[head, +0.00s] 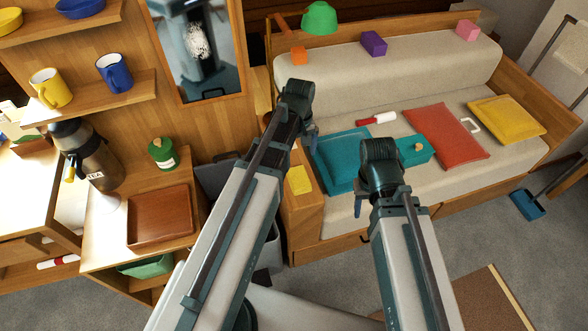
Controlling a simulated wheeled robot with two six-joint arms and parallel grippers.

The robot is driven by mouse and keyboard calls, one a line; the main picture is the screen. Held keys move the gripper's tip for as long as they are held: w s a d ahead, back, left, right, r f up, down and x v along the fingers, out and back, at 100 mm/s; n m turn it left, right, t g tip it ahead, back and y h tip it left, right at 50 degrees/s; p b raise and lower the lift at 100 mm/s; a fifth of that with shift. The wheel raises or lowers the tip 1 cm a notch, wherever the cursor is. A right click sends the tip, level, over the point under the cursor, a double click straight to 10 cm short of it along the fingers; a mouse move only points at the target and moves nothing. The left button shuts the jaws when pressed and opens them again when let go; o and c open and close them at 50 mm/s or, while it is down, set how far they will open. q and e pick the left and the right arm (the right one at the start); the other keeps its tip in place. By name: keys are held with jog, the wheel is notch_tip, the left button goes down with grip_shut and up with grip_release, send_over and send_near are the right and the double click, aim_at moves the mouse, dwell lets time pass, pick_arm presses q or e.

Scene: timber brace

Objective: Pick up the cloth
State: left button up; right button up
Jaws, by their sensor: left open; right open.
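A small yellow cloth (299,180) lies flat on the wooden arm of the sofa, at the centre of the head view. My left gripper (312,140) shows only in part past the end of my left arm, above and slightly right of the cloth in the picture. It is open, with nothing visible in it. My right gripper (358,208) is mostly hidden behind my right arm, to the right of the cloth, in front of the sofa seat. It is open. Neither gripper appears to touch the cloth.
A teal cushion (339,164), a red cushion (445,134) and a yellow cushion (506,118) lie on the sofa. A grey bin (213,178) stands left of the sofa arm. A brown tray (160,216) and a dark flask (88,155) are on the left furniture.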

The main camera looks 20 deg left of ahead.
pick_arm(q)
jog(key=b, duration=0.9)
send_over(299, 176)
notch_tip(299, 176, down, 9)
jog(key=shift+s+a+r, duration=0.1)
jog(key=shift+r, duration=0.1)
notch_tip(299, 176, down, 5)
jog(key=b, duration=0.5)
jog(key=shift+f, duration=0.15)
jog(key=shift+c, duration=0.3)
jog(key=c, duration=1.2)
jog(key=shift+c, duration=0.2)
jog(key=shift+r+p, duration=0.3)
